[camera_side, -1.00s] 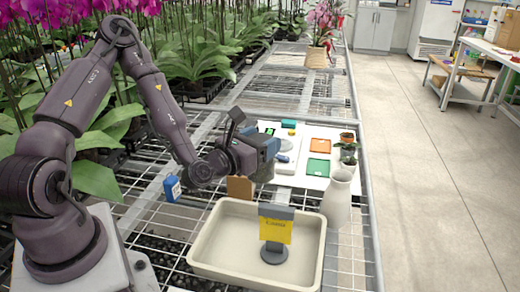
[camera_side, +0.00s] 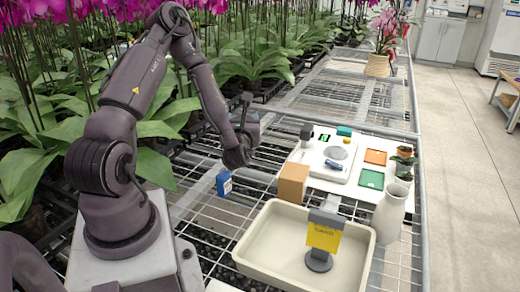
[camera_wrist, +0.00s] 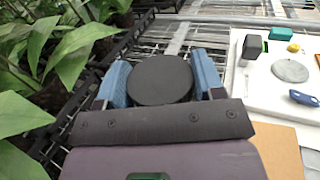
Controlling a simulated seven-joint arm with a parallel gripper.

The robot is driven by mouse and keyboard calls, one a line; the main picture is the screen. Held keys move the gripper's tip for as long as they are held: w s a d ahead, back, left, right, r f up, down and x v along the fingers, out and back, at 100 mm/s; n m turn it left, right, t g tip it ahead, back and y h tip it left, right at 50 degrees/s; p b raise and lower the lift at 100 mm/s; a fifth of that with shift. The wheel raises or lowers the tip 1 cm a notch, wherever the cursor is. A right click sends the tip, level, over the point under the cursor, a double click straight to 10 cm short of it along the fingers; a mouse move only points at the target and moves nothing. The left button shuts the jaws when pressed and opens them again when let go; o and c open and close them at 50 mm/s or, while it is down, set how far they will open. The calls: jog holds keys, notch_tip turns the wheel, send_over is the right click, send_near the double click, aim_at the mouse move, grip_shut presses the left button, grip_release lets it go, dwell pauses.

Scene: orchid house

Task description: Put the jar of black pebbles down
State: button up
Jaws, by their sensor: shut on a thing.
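My gripper (camera_wrist: 160,72) is shut on the jar of black pebbles (camera_wrist: 160,82). In the wrist view the jar shows from above only as a dark round top between two blue fingers. My gripper also shows in the side view (camera_side: 247,128), above the wire bench (camera_side: 205,180), left of the white board (camera_side: 312,182) and near the plants. In the side view I cannot make out the jar clearly, and its base is hidden in both views.
The board carries a scale (camera_side: 325,172), an orange square (camera_side: 375,157) and a green square (camera_side: 371,179). A cream tray (camera_side: 262,255) holds a yellow sign (camera_side: 323,236). A white vase (camera_side: 390,215) stands right. Leafy plants crowd the left.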

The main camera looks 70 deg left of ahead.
jog(key=w+a+f, duration=0.6)
jog(key=w+f, duration=0.1)
jog(key=f, duration=0.4)
jog(key=shift+w+a, duration=0.1)
jog(key=o, duration=1.2)
jog(key=shift+f, duration=0.1)
jog(key=v, duration=0.7)
jog(key=shift+d, duration=0.25)
